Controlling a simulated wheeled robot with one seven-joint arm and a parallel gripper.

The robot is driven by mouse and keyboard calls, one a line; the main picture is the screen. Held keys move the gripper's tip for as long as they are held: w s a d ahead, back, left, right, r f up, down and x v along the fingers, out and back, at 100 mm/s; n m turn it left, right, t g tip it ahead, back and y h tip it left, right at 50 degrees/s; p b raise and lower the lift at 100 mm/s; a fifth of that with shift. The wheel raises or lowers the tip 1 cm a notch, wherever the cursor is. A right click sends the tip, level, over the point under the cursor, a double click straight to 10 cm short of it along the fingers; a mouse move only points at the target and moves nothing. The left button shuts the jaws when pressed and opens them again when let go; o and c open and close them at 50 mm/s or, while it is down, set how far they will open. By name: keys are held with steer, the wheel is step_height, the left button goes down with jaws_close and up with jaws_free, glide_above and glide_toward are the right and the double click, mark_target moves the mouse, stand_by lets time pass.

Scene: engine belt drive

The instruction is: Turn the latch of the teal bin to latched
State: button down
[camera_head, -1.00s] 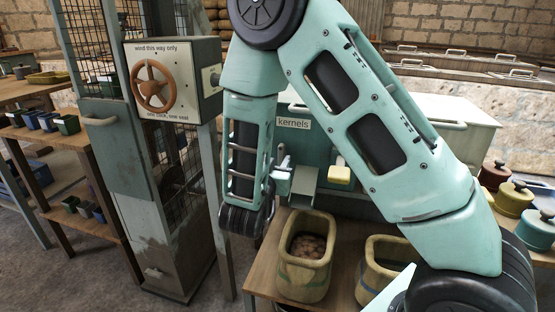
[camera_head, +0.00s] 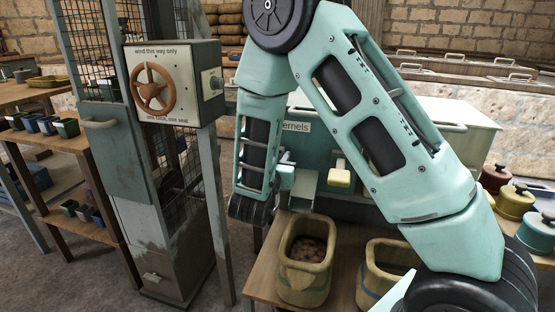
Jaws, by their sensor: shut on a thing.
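The teal bin (camera_head: 325,150) stands at the back of the wooden table, behind my arm. Its label ends in "ernels"; the arm covers the first letter. My gripper (camera_head: 286,178) is at the bin's front, left of the grey chute (camera_head: 304,189), and is seen small and from the side. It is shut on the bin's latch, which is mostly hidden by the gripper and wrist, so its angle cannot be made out. A pale yellow handle (camera_head: 340,174) sticks out of the bin's front, right of the chute.
Two tubs stand on the table below: one with brown contents (camera_head: 305,260) under the chute, another (camera_head: 383,270) to its right. A tall cabinet with an orange handwheel (camera_head: 152,87) stands left of my wrist. Lidded pots (camera_head: 515,201) stand at the right.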

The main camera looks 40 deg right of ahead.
steer(key=shift+a+r+n+p, duration=0.1)
steer(key=shift+n+p, duration=0.2)
steer(key=shift+p, duration=0.05)
steer(key=shift+w+a+f+n+p, duration=0.1)
steer(key=shift+f+n+p, duration=0.15)
steer(key=shift+n+p, duration=2.65)
steer(key=shift+w+a+f+n+p, duration=0.1)
steer(key=shift+w+f+n+p, duration=0.1)
steer(key=shift+n+p, duration=2.65)
steer(key=shift+w+a+f+n+p, duration=0.1)
steer(key=shift+f+n+p, duration=0.15)
steer(key=shift+n+p, duration=2.65)
steer(key=c, duration=1.4)
jaws_free()
steer(key=shift+s, duration=0.1)
